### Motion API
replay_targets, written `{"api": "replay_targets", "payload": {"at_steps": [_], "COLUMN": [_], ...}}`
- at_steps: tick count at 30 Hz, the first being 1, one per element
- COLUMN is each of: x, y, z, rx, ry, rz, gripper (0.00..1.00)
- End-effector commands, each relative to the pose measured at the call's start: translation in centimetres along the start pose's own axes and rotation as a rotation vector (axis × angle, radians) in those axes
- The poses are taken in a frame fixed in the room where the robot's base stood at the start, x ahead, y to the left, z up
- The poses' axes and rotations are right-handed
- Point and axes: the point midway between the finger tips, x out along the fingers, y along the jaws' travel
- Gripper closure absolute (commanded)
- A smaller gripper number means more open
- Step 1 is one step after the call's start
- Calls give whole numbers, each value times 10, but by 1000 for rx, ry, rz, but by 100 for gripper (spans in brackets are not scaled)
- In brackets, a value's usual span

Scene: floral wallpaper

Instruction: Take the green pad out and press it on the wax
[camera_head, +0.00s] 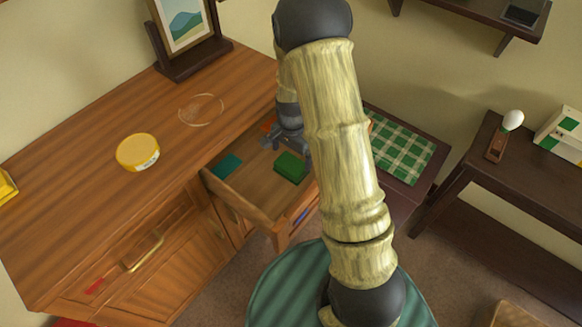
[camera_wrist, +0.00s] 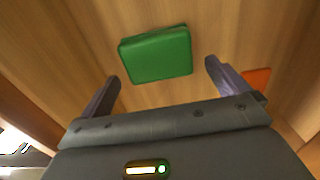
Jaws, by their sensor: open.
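The green pad (camera_head: 290,167) lies flat on the bottom of the open drawer (camera_head: 238,198). In the wrist view the green pad (camera_wrist: 156,55) lies ahead of my fingers, roughly between their lines and not touching them. My gripper (camera_head: 277,138) is over the back part of the drawer; in the wrist view my gripper (camera_wrist: 160,82) is open with nothing between its fingers. The round yellow tin (camera_head: 138,152), probably the wax, stands on the cabinet top, left of the drawer. Its contents cannot be told apart.
A teal pad (camera_head: 227,167) lies in the drawer's left part. An orange piece (camera_wrist: 257,77) lies near my right finger. A clear round disc (camera_head: 201,110) and a picture frame (camera_head: 184,35) are on the cabinet top. Drawer walls surround the pads.

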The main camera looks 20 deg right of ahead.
Motion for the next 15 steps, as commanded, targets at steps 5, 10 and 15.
{"api": "replay_targets", "payload": {"at_steps": [5, 10, 15], "x": [19, 44, 52], "y": [2, 4, 2], "z": [-2, -3, -2], "rx": [2, 1, -2], "ry": [-2, -3, 0], "rz": [3, 3, 0], "gripper": [0, 0, 0]}}
